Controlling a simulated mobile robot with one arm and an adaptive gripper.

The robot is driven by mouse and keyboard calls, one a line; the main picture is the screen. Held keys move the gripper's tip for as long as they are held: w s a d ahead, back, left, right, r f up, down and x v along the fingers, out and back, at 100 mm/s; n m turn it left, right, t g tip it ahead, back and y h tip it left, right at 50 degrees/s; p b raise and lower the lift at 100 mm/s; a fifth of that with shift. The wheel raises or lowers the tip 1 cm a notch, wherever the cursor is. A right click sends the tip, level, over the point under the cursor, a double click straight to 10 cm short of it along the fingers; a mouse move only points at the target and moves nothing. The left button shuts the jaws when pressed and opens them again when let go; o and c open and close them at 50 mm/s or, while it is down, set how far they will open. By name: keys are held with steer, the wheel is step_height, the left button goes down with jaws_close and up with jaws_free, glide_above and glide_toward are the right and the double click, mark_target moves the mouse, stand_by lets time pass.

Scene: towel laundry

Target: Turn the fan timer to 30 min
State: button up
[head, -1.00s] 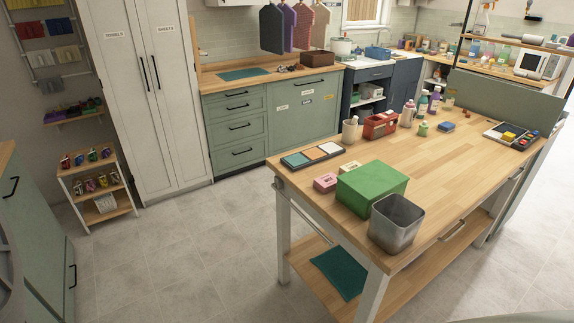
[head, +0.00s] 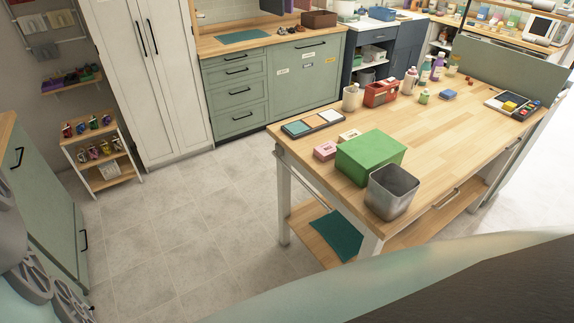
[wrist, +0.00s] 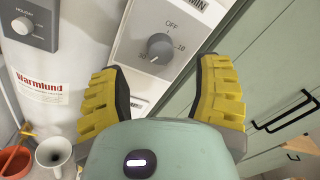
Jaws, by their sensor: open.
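The fan timer is a light panel (wrist: 132,48) in the wrist view, with a round grey knob (wrist: 160,46) on it. The panel reads "OFF" above the knob, "10" at its right and "MIN" near the top edge. Its lower marks are too small or hidden to read, and I cannot tell exactly where the knob points. My gripper (wrist: 160,72) has its two yellow fingers spread wide, empty, below and either side of the knob in the picture. No contact with the knob shows. Neither timer nor gripper shows in the head view.
In the wrist view, a white "Warmlund" tank (wrist: 45,90) with a "HOLIDAY" knob (wrist: 22,25) stands left. Green cabinet doors (wrist: 265,75) with dark handles are at right. A white funnel-like vessel (wrist: 55,152) and an orange pot (wrist: 15,160) sit lower left.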

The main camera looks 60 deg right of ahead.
steer(key=shift+x, duration=2.35)
steer(key=shift+o, duration=0.3)
steer(key=shift+w, duration=0.1)
jaws_close()
